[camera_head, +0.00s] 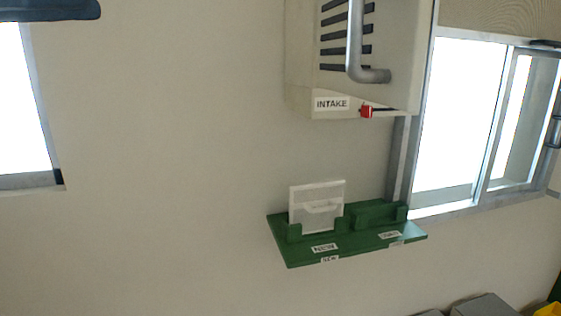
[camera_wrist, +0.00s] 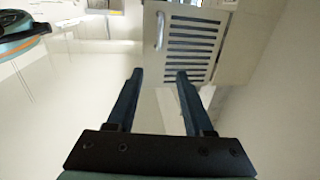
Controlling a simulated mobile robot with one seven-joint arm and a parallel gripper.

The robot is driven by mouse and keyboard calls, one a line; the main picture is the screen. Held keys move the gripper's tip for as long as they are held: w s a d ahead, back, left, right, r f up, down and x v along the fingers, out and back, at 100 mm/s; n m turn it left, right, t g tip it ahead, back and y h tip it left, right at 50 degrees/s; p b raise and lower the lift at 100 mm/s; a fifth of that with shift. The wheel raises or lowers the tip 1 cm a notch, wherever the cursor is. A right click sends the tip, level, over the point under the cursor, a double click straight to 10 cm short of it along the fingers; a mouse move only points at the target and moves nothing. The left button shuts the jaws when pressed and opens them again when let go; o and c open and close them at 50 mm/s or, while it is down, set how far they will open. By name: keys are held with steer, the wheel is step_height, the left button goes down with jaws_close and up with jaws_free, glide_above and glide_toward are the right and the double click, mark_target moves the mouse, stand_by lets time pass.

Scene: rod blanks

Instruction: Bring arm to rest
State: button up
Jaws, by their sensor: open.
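My gripper (camera_wrist: 160,76) shows in the wrist view with its two dark fingers apart and nothing between them. It points toward the beige cabinet (camera_wrist: 190,45) with dark slats, which stands beyond the fingertips. The gripper itself does not show in the head view. A dark blue shape at the top left of the head view may be part of my arm; I cannot tell.
In the head view, the beige INTAKE box (camera_head: 300,70) has a grey handle (camera_head: 354,45) and a small red part (camera_head: 366,111). Below, a green wall shelf (camera_head: 300,255) holds a white plate (camera_head: 317,205). Windows (camera_head: 458,115) flank a bare wall.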

steer(key=w+d+f+n+t+y, duration=0.4)
steer(key=w+n+t, duration=0.1)
steer(key=w, duration=0.2)
steer(key=w+d+f+n+t+y, duration=0.4)
steer(key=w+t, duration=0.1)
steer(key=w, duration=0.2)
steer(key=s+d+r+n+t+y, duration=0.2)
steer(key=s+d+t+y, duration=0.2)
steer(key=s, duration=0.4)
steer(key=s+d+r+n+t+y, duration=0.2)
steer(key=s+d+r+t+y, duration=0.1)
steer(key=s, duration=0.6)
steer(key=d+t+y, duration=0.1)
steer(key=d+t, duration=0.1)
steer(key=shift+r+t, duration=0.35)
steer(key=shift+t, duration=0.05)
steer(key=shift+s+a, duration=0.1)
